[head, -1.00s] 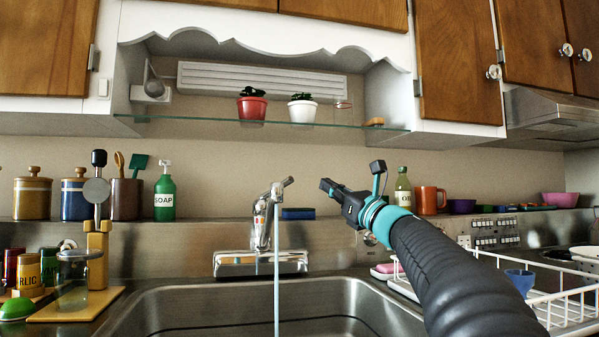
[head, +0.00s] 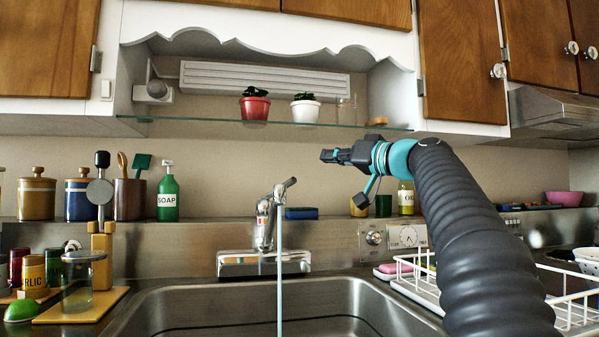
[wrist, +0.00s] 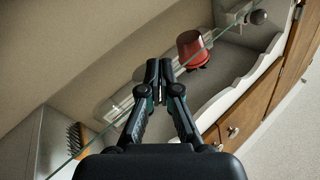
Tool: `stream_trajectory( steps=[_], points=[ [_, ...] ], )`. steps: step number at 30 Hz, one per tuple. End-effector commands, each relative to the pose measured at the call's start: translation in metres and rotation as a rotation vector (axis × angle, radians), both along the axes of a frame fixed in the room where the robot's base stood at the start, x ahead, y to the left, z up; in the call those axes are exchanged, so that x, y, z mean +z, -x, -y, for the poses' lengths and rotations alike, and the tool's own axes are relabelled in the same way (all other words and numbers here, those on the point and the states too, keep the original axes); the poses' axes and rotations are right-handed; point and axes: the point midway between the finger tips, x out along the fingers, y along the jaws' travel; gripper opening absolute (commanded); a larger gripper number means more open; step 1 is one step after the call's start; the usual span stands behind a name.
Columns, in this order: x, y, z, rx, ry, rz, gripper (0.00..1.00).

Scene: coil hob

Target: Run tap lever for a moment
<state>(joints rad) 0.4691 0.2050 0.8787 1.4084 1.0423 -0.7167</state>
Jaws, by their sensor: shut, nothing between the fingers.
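The chrome tap (head: 264,225) stands at the back of the sink, and a stream of water (head: 280,280) runs from it into the basin. Its lever (head: 286,186) sticks up and to the right at the top. My gripper (head: 325,156) is shut and empty, above and to the right of the lever and apart from it, pointing left in the head view. In the wrist view my gripper (wrist: 165,65) has its fingertips together, with the glass shelf beyond. The tap is not in the wrist view.
A glass shelf (head: 200,122) with a red pot (head: 255,107) and a white pot (head: 305,110) hangs above the tap. A green soap bottle (head: 167,195) stands on the ledge to the left. A white dish rack (head: 420,285) stands right of the sink (head: 330,290).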

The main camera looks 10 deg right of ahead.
Motion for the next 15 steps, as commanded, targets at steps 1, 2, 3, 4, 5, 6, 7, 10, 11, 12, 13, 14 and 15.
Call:
stream_trajectory(
  steps=[1, 2, 3, 4, 5, 6, 7, 10, 11, 12, 13, 14, 15],
  points=[
    [-0.001, 0.000, 0.000, -0.005, 0.048, 0.025, 0.00],
    [-0.001, 0.000, 0.000, -0.007, 0.071, 0.041, 0.00],
    [-0.001, 0.000, -0.001, -0.009, 0.098, 0.057, 0.00],
    [-0.001, 0.000, -0.001, -0.011, 0.113, 0.066, 0.00],
    [-0.001, 0.000, -0.001, -0.012, 0.125, 0.074, 0.00],
    [-0.001, -0.001, -0.001, -0.013, 0.135, 0.081, 0.00],
    [-0.001, -0.002, -0.002, -0.014, 0.140, 0.084, 0.00],
    [0.001, -0.008, -0.006, -0.014, 0.143, 0.087, 0.00],
    [0.001, -0.011, -0.007, -0.013, 0.143, 0.086, 0.00],
    [0.002, -0.016, -0.010, -0.012, 0.142, 0.086, 0.00],
    [0.003, -0.019, -0.013, -0.011, 0.142, 0.086, 0.00],
    [0.004, -0.023, -0.016, -0.011, 0.143, 0.087, 0.00],
    [0.005, -0.030, -0.020, -0.012, 0.142, 0.086, 0.00]
  ],
)
